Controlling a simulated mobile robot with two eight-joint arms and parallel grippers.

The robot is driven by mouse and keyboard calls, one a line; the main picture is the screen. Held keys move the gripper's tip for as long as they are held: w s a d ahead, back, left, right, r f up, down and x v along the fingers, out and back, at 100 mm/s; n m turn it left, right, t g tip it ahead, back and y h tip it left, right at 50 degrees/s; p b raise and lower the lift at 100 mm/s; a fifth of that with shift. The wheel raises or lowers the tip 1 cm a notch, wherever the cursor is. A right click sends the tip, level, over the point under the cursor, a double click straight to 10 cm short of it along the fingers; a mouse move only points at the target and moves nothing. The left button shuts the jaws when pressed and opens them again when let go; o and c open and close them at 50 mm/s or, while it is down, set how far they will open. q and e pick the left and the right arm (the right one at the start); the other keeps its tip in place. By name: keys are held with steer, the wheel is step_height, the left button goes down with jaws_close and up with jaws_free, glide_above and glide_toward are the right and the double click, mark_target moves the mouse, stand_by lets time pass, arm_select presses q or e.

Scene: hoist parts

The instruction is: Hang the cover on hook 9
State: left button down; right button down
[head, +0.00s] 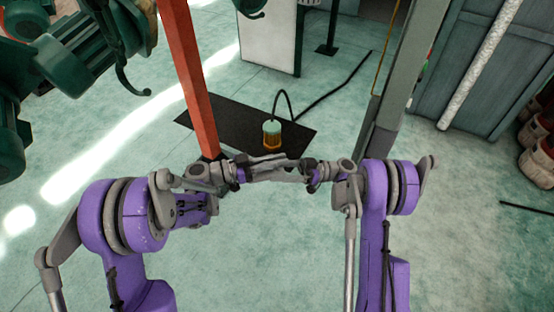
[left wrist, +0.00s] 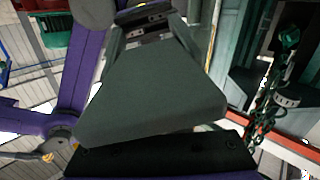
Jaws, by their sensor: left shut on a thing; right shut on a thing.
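The cover (head: 279,173) is a grey piece held in the air between my two grippers. In the left wrist view the cover (left wrist: 155,88) is a flat, dark grey-green panel that fills the middle. My left gripper (head: 240,172) is shut on its left end, and my right gripper (head: 314,173) is shut on its right end. A dark green hook (head: 128,82) hangs below the green hoist machinery at upper left, apart from the cover. A green hook (left wrist: 289,37) with a chain shows at right in the left wrist view. I cannot read any hook number.
A red post (head: 188,75) stands just beyond my left gripper and a grey post (head: 392,90) beyond my right. A lamp (head: 272,134) with a cable sits on a black mat (head: 222,117). Green hoists (head: 85,45) crowd the upper left. Red-and-white containers (head: 537,140) stand at right.

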stand_by(0.3)
jaws_free()
steer(key=shift+d, duration=0.1)
